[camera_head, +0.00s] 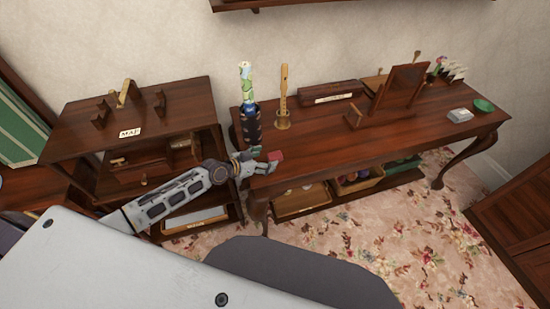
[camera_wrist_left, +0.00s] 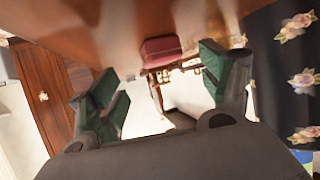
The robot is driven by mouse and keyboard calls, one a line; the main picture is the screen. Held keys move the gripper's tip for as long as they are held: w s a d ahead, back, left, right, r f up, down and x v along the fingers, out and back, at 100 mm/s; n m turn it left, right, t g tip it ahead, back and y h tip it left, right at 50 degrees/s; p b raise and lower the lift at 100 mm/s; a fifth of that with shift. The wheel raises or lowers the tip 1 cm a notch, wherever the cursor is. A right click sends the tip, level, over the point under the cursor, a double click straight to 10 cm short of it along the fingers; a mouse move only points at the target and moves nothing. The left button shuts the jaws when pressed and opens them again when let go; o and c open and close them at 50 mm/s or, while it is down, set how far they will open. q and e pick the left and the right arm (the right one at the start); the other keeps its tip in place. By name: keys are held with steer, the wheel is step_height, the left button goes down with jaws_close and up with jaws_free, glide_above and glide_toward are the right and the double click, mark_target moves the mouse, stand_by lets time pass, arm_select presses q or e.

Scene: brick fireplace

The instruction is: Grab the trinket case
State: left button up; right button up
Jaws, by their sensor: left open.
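A small red box, which I take to be the trinket case (camera_head: 275,156), sits at the front left edge of the long wooden table. My left gripper (camera_head: 261,162) is right beside it at that edge. In the left wrist view the red case (camera_wrist_left: 160,49) shows ahead, between the directions of the two green-padded fingers. My left gripper (camera_wrist_left: 163,94) is open there, with nothing held between its fingers. I cannot tell whether a finger touches the case. My right gripper is not in view.
On the long table (camera_head: 330,140), a dark floral vase (camera_head: 250,124) and a brass holder with a flute (camera_head: 283,120) stand close behind the case. A grey box (camera_head: 460,115) and a green dish (camera_head: 484,105) are at the right. A wooden shelf unit (camera_head: 130,120) stands at left.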

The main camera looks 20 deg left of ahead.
mark_target(274, 156)
arm_select(q)
steer(key=shift+r+x, duration=0.2)
steer(key=shift+x, duration=2.3)
steer(key=shift+a, duration=0.15)
steer(key=shift+c, duration=0.4)
steer(key=c, duration=1.3)
